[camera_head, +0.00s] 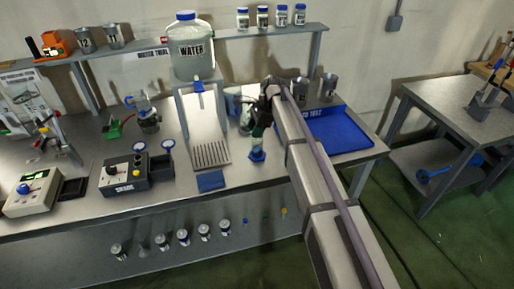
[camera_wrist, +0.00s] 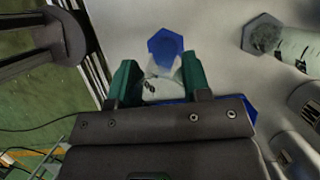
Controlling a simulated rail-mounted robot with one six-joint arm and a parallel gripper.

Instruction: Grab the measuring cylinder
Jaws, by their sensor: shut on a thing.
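The measuring cylinder (camera_head: 257,155) has a clear body and a blue hexagonal base. It is upright or nearly so at the middle of the bench, right of the slatted drain area. I cannot tell whether its base touches the bench. In the wrist view its blue base (camera_wrist: 166,44) shows just beyond the fingertips. My gripper (camera_wrist: 160,80) has green fingers, one on each side of the clear body, and is shut on it. In the head view my gripper (camera_head: 259,124) is above the base, and my arm hides part of the area behind it.
A large water container (camera_head: 191,58) stands on a raised stand behind and left. A blue tray (camera_head: 340,130) lies to the right. In the wrist view a clear vessel with a grey hexagonal base (camera_wrist: 262,33) is at the upper right. A blue pad (camera_head: 211,181) lies at front left.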

